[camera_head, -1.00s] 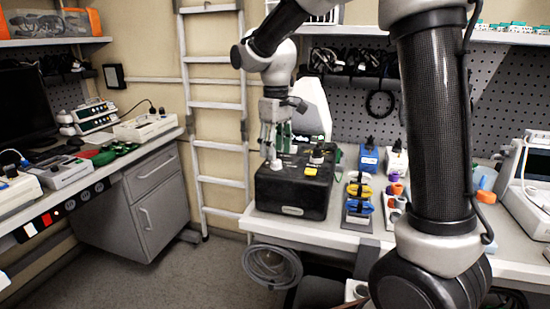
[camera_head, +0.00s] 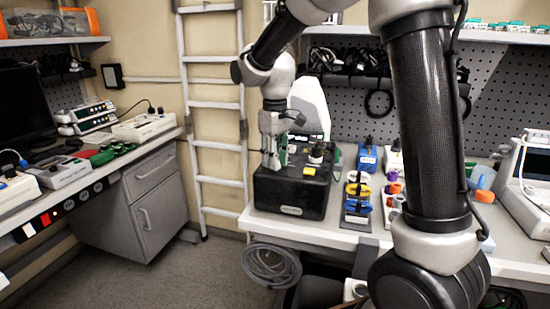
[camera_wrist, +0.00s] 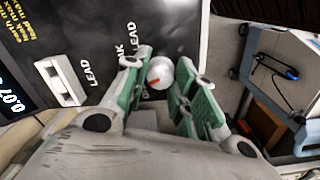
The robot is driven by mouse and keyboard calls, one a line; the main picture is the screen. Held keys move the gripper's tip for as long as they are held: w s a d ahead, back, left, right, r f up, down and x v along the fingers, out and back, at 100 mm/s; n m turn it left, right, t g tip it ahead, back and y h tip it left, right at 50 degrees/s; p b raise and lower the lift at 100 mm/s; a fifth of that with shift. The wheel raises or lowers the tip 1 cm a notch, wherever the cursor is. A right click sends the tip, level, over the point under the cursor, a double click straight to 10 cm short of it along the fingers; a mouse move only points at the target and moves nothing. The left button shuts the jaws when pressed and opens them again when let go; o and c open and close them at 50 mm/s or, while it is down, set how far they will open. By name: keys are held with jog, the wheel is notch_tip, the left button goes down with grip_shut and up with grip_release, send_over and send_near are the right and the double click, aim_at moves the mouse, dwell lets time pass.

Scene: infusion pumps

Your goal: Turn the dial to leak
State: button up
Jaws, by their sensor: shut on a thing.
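The black box (camera_head: 290,197) sits on the right-hand workbench near its left edge. Its white round dial (camera_wrist: 160,72) has a red mark and shows between my fingers in the wrist view. My gripper (camera_wrist: 159,66) is shut on the dial, with one green-padded finger on each side. In the head view my gripper (camera_head: 273,163) points down onto the box top and hides the dial. Printed words "LEAD" are readable on the panel; a word ending in "AK" is partly covered by the left finger.
A white connector block (camera_wrist: 62,80) and a lit display (camera_wrist: 12,92) are on the panel to the left. Blue and yellow items (camera_head: 358,190) stand right of the box. A ladder (camera_head: 215,115) leans on the wall to the left.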

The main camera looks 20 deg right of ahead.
jog(key=m, duration=0.4)
jog(key=shift+m, duration=2.2)
jog(key=o, duration=1.1)
jog(key=shift+c, duration=0.2)
